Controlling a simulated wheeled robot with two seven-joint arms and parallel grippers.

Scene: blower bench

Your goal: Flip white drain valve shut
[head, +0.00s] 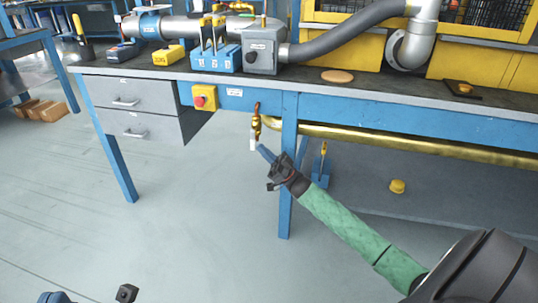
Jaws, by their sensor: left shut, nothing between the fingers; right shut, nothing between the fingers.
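The drain valve has a small white handle (253,144) that hangs down below a brass fitting (256,118) under the bench's front edge, left of a blue leg. My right gripper (265,152) reaches up from the lower right. Its blue fingers are shut and empty, with the tips just right of the white handle's lower end. I cannot tell whether they touch it. My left gripper (55,297) shows only as a blue tip at the bottom left edge, shut and far from the valve. Most of it is out of view.
A thick brass pipe (400,142) runs right under the blue bench rail. A blue leg (288,200) stands close behind my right gripper. A yellow box with a red button (204,97) and grey drawers (130,107) are to the left. The floor below the valve is clear.

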